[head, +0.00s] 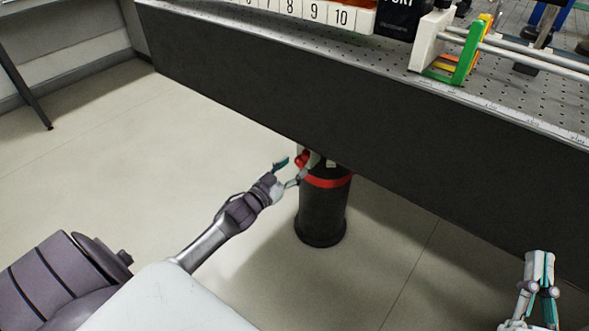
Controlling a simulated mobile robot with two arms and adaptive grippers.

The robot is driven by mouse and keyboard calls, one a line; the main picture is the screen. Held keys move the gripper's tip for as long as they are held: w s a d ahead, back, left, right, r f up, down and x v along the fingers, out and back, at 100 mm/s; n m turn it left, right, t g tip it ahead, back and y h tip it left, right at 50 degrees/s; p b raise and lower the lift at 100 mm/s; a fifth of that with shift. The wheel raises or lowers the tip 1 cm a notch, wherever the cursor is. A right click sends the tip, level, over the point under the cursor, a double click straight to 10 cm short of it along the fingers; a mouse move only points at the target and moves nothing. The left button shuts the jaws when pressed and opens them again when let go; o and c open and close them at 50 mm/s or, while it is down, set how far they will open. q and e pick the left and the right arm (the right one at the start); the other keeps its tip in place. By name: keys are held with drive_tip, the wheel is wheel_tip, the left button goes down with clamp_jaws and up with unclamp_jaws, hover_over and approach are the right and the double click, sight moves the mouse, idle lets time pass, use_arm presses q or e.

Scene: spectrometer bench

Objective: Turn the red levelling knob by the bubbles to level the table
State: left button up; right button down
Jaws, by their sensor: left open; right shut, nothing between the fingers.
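The red levelling knob (301,160) sits near the top of a black table leg (322,215), just under the table's lower edge. The leg has a red band (328,181). My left gripper (290,172) is open at the knob, with its fingers on the left side of the leg. I cannot tell whether the fingers touch the knob. My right gripper (540,272) is shut and empty at the lower right, in front of the table's dark side. No bubbles can be made out in this view.
The optical table (330,110) has a deep dark side that overhangs the leg. On top are a numbered strip (315,14), a black box (398,18), a green and white mount (466,50) and rails. The floor (130,165) to the left is clear. Another bench (60,40) stands at the upper left.

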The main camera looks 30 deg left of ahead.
use_arm(q)
drive_tip(key=shift+w, duration=0.65)
use_arm(e)
drive_tip(key=shift+s+r+t, duration=0.35)
drive_tip(key=shift+r+t, duration=0.25)
drive_tip(key=shift+r, duration=0.15)
use_arm(q)
drive_tip(key=shift+c, duration=0.2)
clamp_jaws()
